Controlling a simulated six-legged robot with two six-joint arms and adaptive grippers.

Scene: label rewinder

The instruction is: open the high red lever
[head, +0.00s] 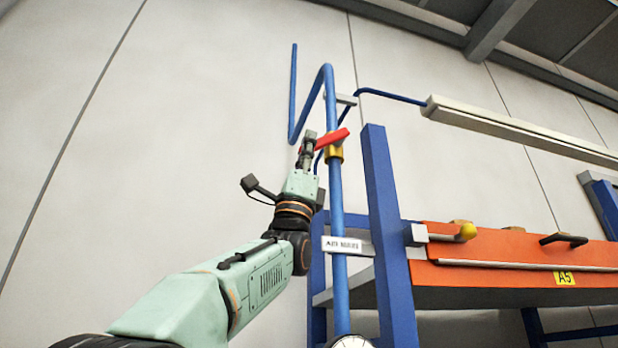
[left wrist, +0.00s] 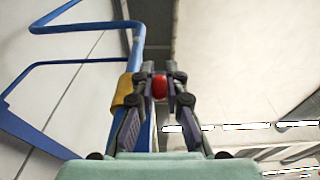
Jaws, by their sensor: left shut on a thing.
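The red lever (head: 334,140) sits on a brass valve body (head: 335,155) on the upright blue pipe, high up in the head view. It slants up to the right, across the pipe. My left gripper (head: 308,143) is at the lever's left end. In the left wrist view the lever's red end (left wrist: 159,87) shows between the two fingers of the left gripper (left wrist: 160,80), which are shut on it. The brass valve body (left wrist: 123,90) is just left of the fingers there. My right gripper is in neither view.
The blue pipe (head: 336,220) runs down beside a blue frame post (head: 388,230). A white label plate (head: 347,245) is on the pipe, and a gauge (head: 351,342) is below. An orange panel (head: 510,258) with a yellow-knobbed handle is at right. The wall at left is clear.

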